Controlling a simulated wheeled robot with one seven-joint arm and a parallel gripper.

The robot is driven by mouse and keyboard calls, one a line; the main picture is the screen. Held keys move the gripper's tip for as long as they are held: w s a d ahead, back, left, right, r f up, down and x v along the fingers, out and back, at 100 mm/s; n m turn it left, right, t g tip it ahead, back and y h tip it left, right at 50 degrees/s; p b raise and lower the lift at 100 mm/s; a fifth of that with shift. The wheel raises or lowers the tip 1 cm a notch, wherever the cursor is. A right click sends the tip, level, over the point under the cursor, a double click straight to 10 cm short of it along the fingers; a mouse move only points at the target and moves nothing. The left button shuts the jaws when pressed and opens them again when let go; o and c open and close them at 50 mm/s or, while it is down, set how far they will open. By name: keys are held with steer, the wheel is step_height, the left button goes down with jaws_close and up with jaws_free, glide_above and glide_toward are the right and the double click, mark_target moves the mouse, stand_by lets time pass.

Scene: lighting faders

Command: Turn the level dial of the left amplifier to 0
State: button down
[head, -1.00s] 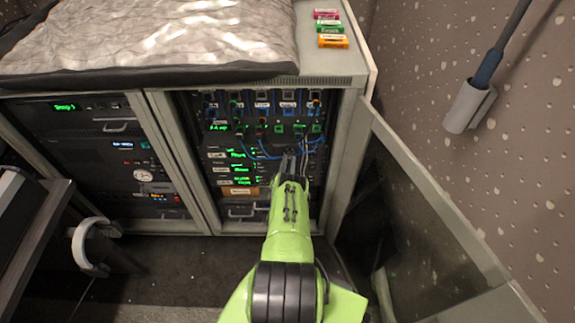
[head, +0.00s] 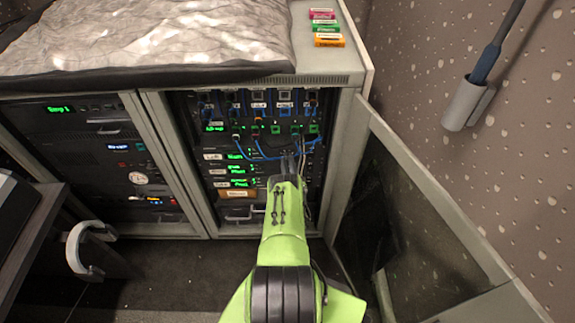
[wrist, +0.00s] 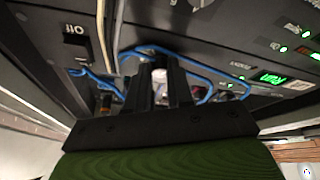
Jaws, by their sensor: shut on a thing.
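My gripper (head: 288,163) reaches into the right-hand rack at its right side, below the row of coloured ports. In the wrist view my gripper (wrist: 165,82) has its dark fingers close together against the rack front, with a small pale knob-like thing (wrist: 160,75) between them. I cannot tell from its look whether this is the level dial, and no pointer or number on it is readable. The fingers hide most of it. Green-lit unit displays (head: 237,170) show left of the gripper in the head view.
Blue cables (head: 262,154) loop close around my fingers; they also show in the wrist view (wrist: 88,77). A glass door (head: 410,215) stands open on the right. A left-hand rack (head: 95,190) and a desk edge (head: 45,235) lie to the left.

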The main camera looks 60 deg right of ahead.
steer(key=shift+s+f+n+t+y, duration=0.1)
steer(key=shift+n+t+y, duration=0.2)
steer(key=shift+n, duration=0.4)
steer(key=c, duration=1)
jaws_free()
